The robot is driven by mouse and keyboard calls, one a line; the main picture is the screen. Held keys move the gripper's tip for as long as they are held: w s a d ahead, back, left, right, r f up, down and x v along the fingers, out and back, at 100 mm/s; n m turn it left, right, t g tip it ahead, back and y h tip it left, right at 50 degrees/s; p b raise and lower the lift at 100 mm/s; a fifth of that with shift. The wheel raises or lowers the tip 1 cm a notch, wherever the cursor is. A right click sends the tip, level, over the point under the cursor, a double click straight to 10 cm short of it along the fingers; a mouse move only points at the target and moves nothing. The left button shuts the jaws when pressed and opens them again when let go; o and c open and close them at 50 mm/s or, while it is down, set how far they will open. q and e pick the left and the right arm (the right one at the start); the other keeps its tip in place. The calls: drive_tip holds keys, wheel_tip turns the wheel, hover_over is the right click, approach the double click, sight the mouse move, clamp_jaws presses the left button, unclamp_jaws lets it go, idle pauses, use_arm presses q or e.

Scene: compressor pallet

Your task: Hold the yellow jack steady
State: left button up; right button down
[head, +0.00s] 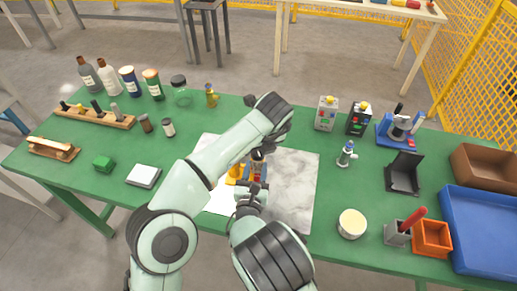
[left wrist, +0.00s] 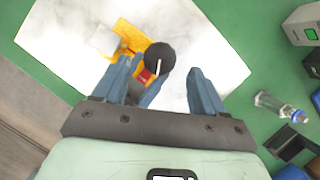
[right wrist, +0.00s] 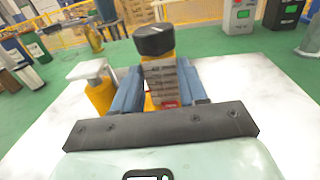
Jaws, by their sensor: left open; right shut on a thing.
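The yellow jack (head: 233,173) stands on a pale marbled plate (head: 292,190), partly hidden by my arms in the head view. In the right wrist view the jack (right wrist: 98,97) shows a silver top piece at left and a black-capped upright with a grey ribbed, red-marked part. My right gripper (right wrist: 160,88) is shut on that upright, below the black cap (right wrist: 154,40). My left gripper (left wrist: 162,72) is open above the jack (left wrist: 130,40); the black round cap appears between its fingers. Whether the left fingers touch anything cannot be told.
A round cream tub (head: 352,223), a small grey-white bottle (head: 346,154) and a black angled stand (head: 404,174) are right of the plate.

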sight(258, 151)
use_arm(q)
drive_tip(key=shift+x, duration=1.9)
drive_tip(key=c, duration=1.1)
drive_tip(key=shift+o, duration=0.2)
drive_tip(key=shift+m, duration=0.3)
